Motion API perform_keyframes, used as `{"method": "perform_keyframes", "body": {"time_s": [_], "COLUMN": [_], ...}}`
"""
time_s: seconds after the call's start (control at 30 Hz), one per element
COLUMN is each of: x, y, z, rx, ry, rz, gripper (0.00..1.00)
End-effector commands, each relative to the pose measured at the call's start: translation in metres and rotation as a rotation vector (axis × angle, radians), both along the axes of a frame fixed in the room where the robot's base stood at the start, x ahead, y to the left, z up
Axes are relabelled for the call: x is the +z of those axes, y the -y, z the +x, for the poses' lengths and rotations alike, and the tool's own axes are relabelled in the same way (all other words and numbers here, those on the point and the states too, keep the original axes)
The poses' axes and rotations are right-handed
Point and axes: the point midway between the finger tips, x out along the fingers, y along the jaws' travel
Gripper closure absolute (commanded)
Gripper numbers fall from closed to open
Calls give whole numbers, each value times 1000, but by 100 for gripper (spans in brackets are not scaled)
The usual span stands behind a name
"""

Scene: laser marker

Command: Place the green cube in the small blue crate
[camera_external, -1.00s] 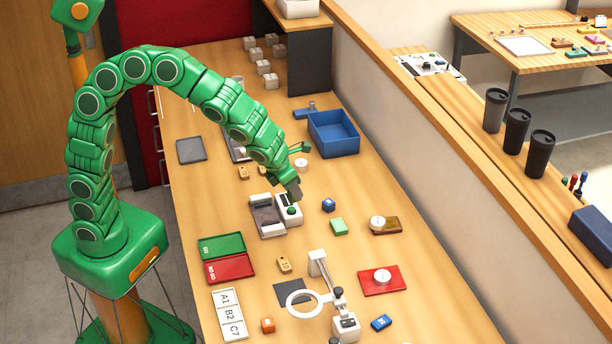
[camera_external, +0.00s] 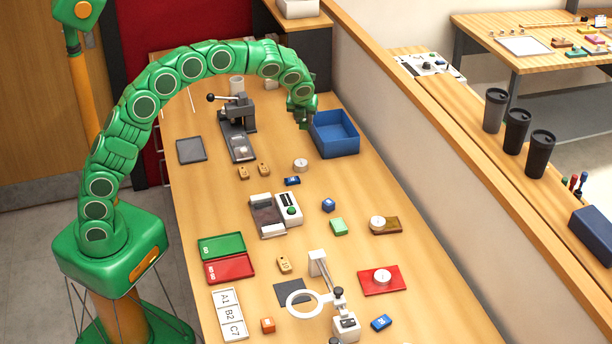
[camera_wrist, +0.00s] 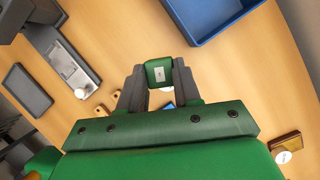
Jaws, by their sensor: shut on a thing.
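My gripper (camera_wrist: 157,90) is shut on a green cube with a white label (camera_wrist: 158,72), which sits between the fingertips in the wrist view. In the external view my gripper (camera_external: 303,122) hangs beside the left edge of the small blue crate (camera_external: 341,148), and the cube cannot be made out there. The crate also shows at the top of the wrist view (camera_wrist: 208,32), up and to the right of the held cube. The visible part of its inside looks empty.
A lever press (camera_external: 238,128) and grey tray (camera_external: 191,150) stand left of the crate. A partition runs along the right.

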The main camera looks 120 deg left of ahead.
Motion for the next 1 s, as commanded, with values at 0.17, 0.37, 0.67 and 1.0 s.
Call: {"method": "perform_keyframes", "body": {"time_s": [0.17, 0.37, 0.67, 1.0], "x": [-1, -4, -15, -29], "y": [-26, -38, -61, -85], "z": [-24, -30, -16, -3], "rx": [78, 104, 103, 103], "ry": [4, 6, 8, 5], "rz": [-3, -3, 0, -3], "gripper": [100, 100, 100, 100]}}
